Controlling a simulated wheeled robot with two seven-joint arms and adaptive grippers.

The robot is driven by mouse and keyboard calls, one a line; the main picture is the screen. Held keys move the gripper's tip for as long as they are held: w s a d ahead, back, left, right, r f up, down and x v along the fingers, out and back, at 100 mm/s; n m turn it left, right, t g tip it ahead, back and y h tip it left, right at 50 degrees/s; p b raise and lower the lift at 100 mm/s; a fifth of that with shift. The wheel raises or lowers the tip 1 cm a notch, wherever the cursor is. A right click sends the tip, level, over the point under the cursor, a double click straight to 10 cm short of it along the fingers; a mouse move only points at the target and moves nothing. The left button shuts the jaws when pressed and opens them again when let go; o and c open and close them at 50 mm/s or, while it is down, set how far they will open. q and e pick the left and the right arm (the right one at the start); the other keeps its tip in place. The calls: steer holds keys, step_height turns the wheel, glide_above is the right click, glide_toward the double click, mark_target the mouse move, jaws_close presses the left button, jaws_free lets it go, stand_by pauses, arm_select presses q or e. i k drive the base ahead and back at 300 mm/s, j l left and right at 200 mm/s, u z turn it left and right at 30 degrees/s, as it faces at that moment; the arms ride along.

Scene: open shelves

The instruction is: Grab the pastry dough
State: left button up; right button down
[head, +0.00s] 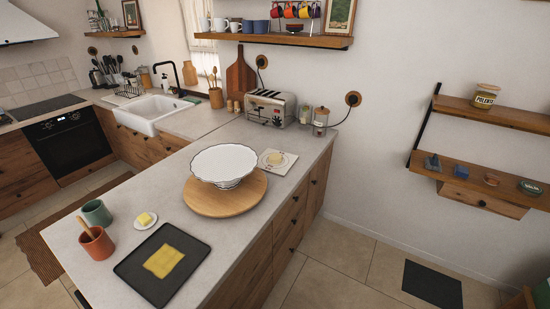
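A flat yellow sheet (164,261), which looks like the pastry dough, lies on a dark square tray (135,277) at the near end of the counter. Its whole top is uncovered. A smaller yellow block (146,217) sits on a small white plate just behind the tray. Neither of my grippers shows in the head view, so I cannot see their distance to the dough.
An orange cup (98,246) and a green cup (97,212) stand left of the tray. Behind it, a white cake stand (222,165) rests on a round wooden board (225,203). A toaster (270,107) stands at the back. Wall shelves (490,112) are at the right. Floor right of the counter is mostly clear.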

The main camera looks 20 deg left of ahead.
mark_target(274, 159)
steer(key=i+l+u, duration=0.35)
steer(key=i+l, duration=0.25)
steer(key=i+l+u, duration=0.15)
steer(key=i+l, duration=0.2)
steer(key=i+l+u, duration=0.2)
steer(key=i+l, duration=0.15)
steer(key=i+l+u, duration=0.15)
steer(key=l, duration=0.35)
steer(key=i+l+u, duration=0.2)
steer(key=i+l, duration=0.15)
steer(key=i+l+u, duration=0.15)
steer(key=l, duration=0.45)
steer(key=i+l+u, duration=0.2)
steer(key=l, duration=0.35)
